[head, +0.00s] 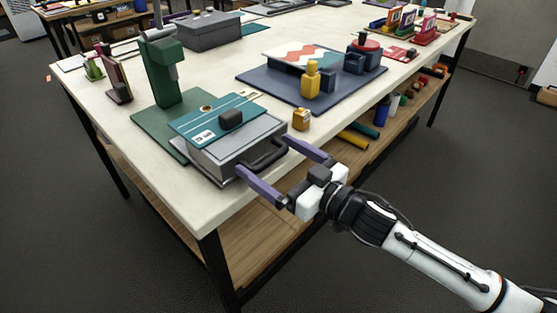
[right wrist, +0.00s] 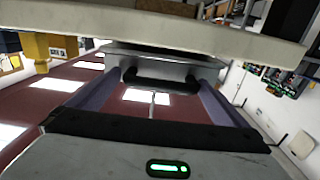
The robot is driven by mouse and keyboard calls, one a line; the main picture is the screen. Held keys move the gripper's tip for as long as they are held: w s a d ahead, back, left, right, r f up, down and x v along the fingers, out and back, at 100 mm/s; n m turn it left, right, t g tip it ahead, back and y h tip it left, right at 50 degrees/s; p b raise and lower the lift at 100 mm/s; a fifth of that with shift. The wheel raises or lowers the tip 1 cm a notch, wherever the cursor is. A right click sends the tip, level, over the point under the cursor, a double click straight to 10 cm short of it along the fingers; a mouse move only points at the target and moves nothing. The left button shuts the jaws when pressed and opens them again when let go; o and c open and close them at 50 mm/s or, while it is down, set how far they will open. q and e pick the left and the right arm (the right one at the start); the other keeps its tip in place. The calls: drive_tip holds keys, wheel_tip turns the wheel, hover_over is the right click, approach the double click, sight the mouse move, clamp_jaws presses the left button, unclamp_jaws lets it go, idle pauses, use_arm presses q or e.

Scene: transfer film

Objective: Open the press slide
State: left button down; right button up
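The press is a grey box-shaped slide (head: 215,158) near the table's front corner, with a black bar handle (head: 264,160) on its front face. A teal plate (head: 195,121) with a dark knob (head: 230,118) lies on top of it. A green press column (head: 165,75) stands behind it on a green base. My right gripper (head: 264,156) is open, its purple fingers at the two ends of the handle. In the right wrist view the handle (right wrist: 160,81) lies between the spread fingertips; contact cannot be told. My left gripper is not in view.
A small yellow-orange block (head: 301,119) stands just right of the slide. A navy board (head: 345,85) with a yellow figure (head: 310,80) and blue blocks lies farther back. The table's front edge is close below the gripper. A wooden shelf (head: 265,235) lies beneath.

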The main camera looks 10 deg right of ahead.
drive_tip(key=b+v, duration=0.1)
drive_tip(key=v, duration=0.9)
drive_tip(key=shift+d, duration=0.15)
drive_tip(key=s+d+f+m+g+h, duration=0.1)
drive_tip(key=s+f+m+h, duration=0.15)
drive_tip(key=f, duration=0.55)
drive_tip(key=s+d+f+m+g+h, duration=0.1)
drive_tip(key=s+f+h, duration=0.15)
drive_tip(key=f, duration=0.55)
drive_tip(key=s+a+f+m+g+h, duration=0.1)
drive_tip(key=s+f+g, duration=0.3)
drive_tip(key=s+f, duration=1)
wheel_tip(320, 180, down, 2)
drive_tip(key=shift+f+g+h, duration=0.1)
drive_tip(key=shift+g+h, duration=0.2)
drive_tip(key=shift+h, duration=0.5)
drive_tip(key=shift+w+a, duration=0.1)
drive_tip(key=shift+w, duration=0.05)
